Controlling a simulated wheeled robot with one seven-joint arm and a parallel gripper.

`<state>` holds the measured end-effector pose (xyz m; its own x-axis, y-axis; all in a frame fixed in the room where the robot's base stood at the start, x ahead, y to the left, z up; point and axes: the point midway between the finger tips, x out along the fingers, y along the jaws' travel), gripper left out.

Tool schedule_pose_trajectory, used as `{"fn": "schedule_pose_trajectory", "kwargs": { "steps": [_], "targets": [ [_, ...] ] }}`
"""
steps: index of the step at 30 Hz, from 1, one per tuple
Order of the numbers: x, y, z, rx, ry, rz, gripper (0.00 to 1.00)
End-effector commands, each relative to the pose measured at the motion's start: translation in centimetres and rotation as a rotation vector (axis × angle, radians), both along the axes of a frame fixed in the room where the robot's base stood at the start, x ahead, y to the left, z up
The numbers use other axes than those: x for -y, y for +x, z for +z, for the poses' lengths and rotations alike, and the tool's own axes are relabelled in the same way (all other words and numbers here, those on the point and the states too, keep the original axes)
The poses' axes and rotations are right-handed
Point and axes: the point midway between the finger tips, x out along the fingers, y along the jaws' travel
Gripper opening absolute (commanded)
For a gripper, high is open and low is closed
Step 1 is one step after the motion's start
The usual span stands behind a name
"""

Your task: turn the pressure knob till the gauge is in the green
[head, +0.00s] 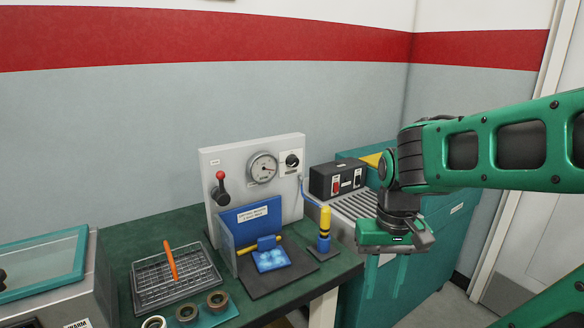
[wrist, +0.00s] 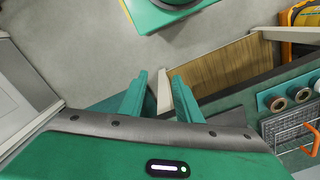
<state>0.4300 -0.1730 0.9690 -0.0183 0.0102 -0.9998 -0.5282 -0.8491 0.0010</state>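The pressure knob (head: 291,160) is a small black knob on a white plate, on the upper right of the light grey test panel. The round gauge (head: 263,167) is to its left on the same panel; its needle and any green band are too small to read. My gripper (head: 382,290) hangs to the right of the bench, in front of the teal cabinet, well apart from the knob. In the wrist view its two green fingers (wrist: 162,98) stand apart with nothing between them. The knob and gauge do not show in the wrist view.
A red-tipped lever (head: 220,176), a blue fixture (head: 240,225) and a yellow-and-blue cylinder (head: 325,230) are near the panel. A wire basket (head: 150,293) with an orange tool (head: 170,260) and several tape rolls lie to the left. A black box (head: 337,178) stands right of the panel.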

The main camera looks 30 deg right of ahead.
Motion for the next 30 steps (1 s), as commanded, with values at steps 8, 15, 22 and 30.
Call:
{"fn": "schedule_pose_trajectory", "kwargs": {
  "steps": [8, 15, 22, 30],
  "targets": [
    [0.1, -0.2, 0.2, 0.033, -0.002, -0.026, 0.47],
    [-0.9, 8.9, -2.6, 0.211, 0.071, -0.267, 0.47],
    [-3.3, 20.2, -3.7, 0.433, 0.418, -0.708, 0.47],
    [-1.5, 30.4, 1.5, 0.529, 1.112, -1.373, 0.47]
  ]
}}
